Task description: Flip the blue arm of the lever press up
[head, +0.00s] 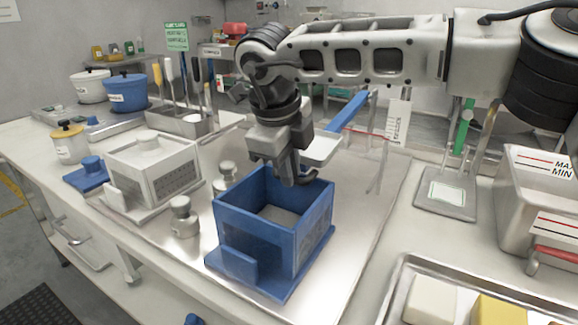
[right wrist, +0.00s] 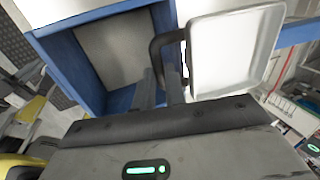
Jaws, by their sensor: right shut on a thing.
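The lever press has a blue open box (head: 238,228) with a grey floor, standing on the metal tray. Its blue arm (head: 347,112) slants up to the right behind the box, with a white plate (head: 322,150) near it. In the right wrist view the white plate (right wrist: 232,48) lies beside the blue box (right wrist: 75,65), and a dark curved handle (right wrist: 157,45) joins its edge. My right gripper (head: 290,178) is over the box's back edge, shut on the dark handle between its fingers (right wrist: 172,88). The fingers partly hide the handle. My left gripper is out of view.
A white box press (head: 150,170) and metal weights (head: 183,218) stand left of the blue box. Blue and white pots (head: 126,92) stand at the back left. A tray with blocks (head: 432,302) lies front right, and a steel bin (head: 525,200) stands at right.

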